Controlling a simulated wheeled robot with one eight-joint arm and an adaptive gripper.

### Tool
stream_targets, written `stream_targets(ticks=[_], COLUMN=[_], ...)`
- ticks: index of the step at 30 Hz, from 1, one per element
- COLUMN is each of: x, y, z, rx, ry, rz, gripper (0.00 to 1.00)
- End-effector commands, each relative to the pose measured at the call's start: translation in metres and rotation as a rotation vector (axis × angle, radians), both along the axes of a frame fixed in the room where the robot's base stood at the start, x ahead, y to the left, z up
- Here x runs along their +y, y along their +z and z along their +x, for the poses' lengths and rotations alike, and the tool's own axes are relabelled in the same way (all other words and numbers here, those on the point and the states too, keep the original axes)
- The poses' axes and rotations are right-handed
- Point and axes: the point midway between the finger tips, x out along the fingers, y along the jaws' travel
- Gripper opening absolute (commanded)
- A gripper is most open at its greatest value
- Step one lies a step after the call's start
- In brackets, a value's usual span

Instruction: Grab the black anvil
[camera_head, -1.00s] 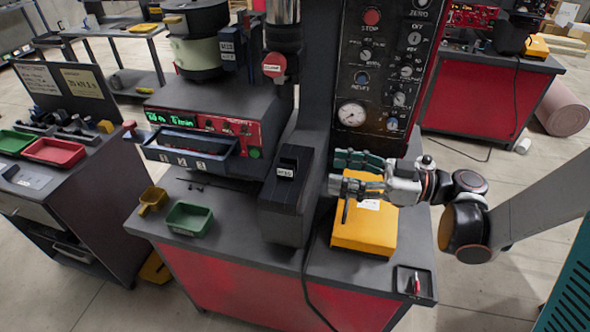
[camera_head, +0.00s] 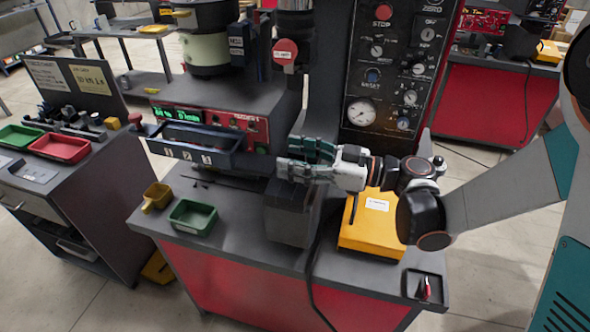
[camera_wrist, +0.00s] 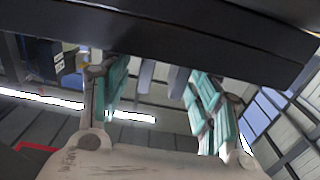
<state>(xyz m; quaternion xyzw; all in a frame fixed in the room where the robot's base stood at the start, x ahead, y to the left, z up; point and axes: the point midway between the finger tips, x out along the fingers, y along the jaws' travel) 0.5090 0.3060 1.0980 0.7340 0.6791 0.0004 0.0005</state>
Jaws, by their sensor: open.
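A black block (camera_head: 290,215), which appears to be the anvil, stands on the grey bench top at the foot of the press column. Its upper part is hidden behind my gripper in the head view. My gripper (camera_head: 283,160) is open, its teal fingers pointing left across the block's top. Whether it touches the block cannot be told. In the wrist view, my gripper's two teal fingers (camera_wrist: 158,95) are spread with no object held between them. A dark slab (camera_wrist: 180,38) crosses the top of that view beyond the fingertips; I cannot tell which part it is.
A yellow box (camera_head: 372,235) sits right of the block, below my arm. A control panel with a gauge (camera_head: 361,113) rises behind.

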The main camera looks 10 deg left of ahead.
Motion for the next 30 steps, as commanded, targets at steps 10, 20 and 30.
stream_targets(ticks=[10,20,30], x=[0.001,0.001,0.001], y=[0.001,0.001,0.034], z=[0.000,0.000,0.000], rx=[0.000,0.000,0.000], ry=[-0.001,-0.001,-0.001], rz=[0.000,0.001,0.001], gripper=[0.34,0.00,0.00])
